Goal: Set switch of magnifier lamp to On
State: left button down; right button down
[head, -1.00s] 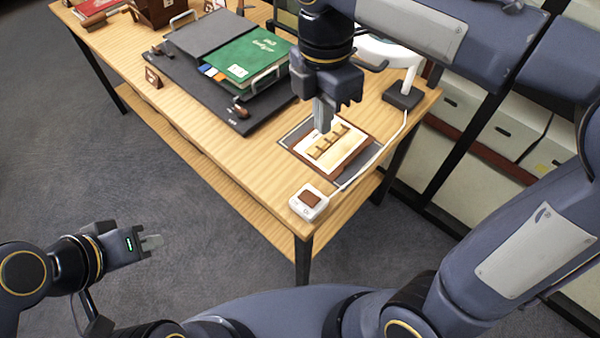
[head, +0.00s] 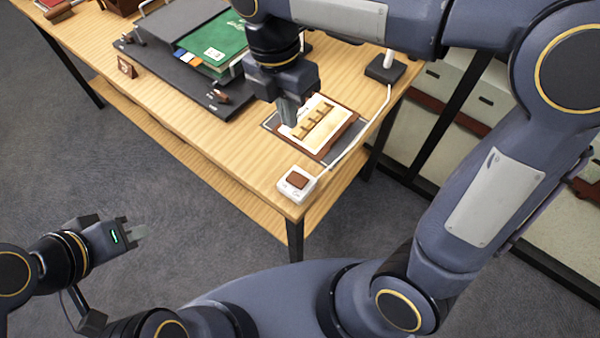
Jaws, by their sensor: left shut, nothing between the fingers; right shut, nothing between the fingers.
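The switch (head: 297,181) is a small white box with a brown rocker on top, at the near corner of the wooden table. A white cord runs from it along the table's right edge to the dark base of the magnifier lamp (head: 386,69). The lamp's upper part is hidden behind my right arm. My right gripper (head: 290,117) is shut and empty, pointing down beside the left edge of a framed tan piece, behind the switch and apart from it. My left gripper (head: 138,235) is shut and empty, over the floor at the lower left.
The framed piece (head: 342,133) with tan blocks lies on a grey mat behind the switch. A small brown sign (head: 126,67) stands near the table's front edge. White boxes (head: 490,98) fill shelves at right.

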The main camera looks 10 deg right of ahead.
aim_at(301, 182)
jog(key=f, duration=0.6)
jog(key=s+d+f+b, duration=0.1)
jog(key=f, duration=0.5)
jog(key=s+f, duration=0.1)
jog(key=f, duration=0.5)
jog(key=shift+d+b, duration=0.3)
jog(key=shift+b, duration=0.05)
jog(key=shift+s+f+t+y+b, duration=0.1)
jog(key=shift+f+t+y+b, duration=0.2)
jog(key=shift+f+b, duration=0.25)
jog(key=shift+s+d+r, duration=0.1)
jog(key=shift+r, duration=0.2)
jog(key=shift+w, duration=0.2)
jog(key=shift+w+a+r+p, duration=0.15)
jog(key=shift+w+a+p, duration=0.2)
jog(key=shift+a+p, duration=0.1)
jog(key=shift+w+a, duration=0.15)
jog(key=shift+w, duration=0.1)
